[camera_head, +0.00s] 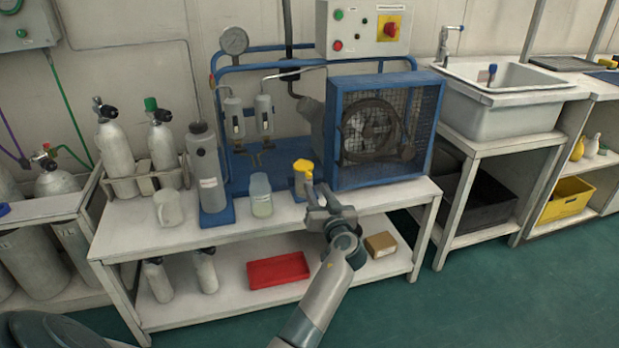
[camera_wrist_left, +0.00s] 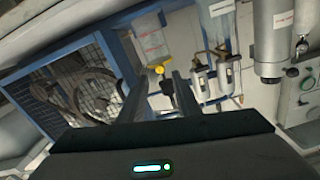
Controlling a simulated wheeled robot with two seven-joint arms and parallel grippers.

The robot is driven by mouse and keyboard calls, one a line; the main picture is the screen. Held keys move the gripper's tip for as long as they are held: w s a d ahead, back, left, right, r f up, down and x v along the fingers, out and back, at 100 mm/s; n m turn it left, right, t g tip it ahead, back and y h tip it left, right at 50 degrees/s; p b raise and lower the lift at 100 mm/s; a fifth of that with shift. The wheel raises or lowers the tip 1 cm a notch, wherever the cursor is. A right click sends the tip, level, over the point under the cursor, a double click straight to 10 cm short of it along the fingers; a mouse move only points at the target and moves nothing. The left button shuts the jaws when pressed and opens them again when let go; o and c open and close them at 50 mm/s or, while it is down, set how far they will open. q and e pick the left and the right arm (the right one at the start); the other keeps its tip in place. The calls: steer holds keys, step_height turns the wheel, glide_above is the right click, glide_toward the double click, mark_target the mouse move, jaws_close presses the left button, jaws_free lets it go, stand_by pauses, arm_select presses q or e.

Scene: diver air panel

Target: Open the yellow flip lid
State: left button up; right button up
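The yellow flip lid (camera_head: 303,166) sits on top of a short pale filler neck at the front of the blue compressor frame. In the left wrist view the yellow lid (camera_wrist_left: 158,68) shows just beyond the fingertips, between them. I cannot tell for sure whether the lid is shut. My left gripper (camera_head: 318,197) is just in front of and below the lid, to its right, apart from it. Its two fingers are spread in the left wrist view (camera_wrist_left: 158,88), with nothing held between them. My right gripper is in neither view.
A jar of pale liquid (camera_head: 261,195), a grey cylinder (camera_head: 208,170) and a clear jug (camera_head: 168,208) stand left of the lid on the white bench (camera_head: 150,238). The fan cage (camera_head: 385,130) stands close on the right. A red tray (camera_head: 278,270) lies on the lower shelf.

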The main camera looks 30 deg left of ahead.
mark_target(309, 177)
arm_select(q)
steer(key=x, duration=0.7)
steer(key=shift+w+a, duration=0.2)
steer(key=shift+c, duration=0.2)
jaws_close()
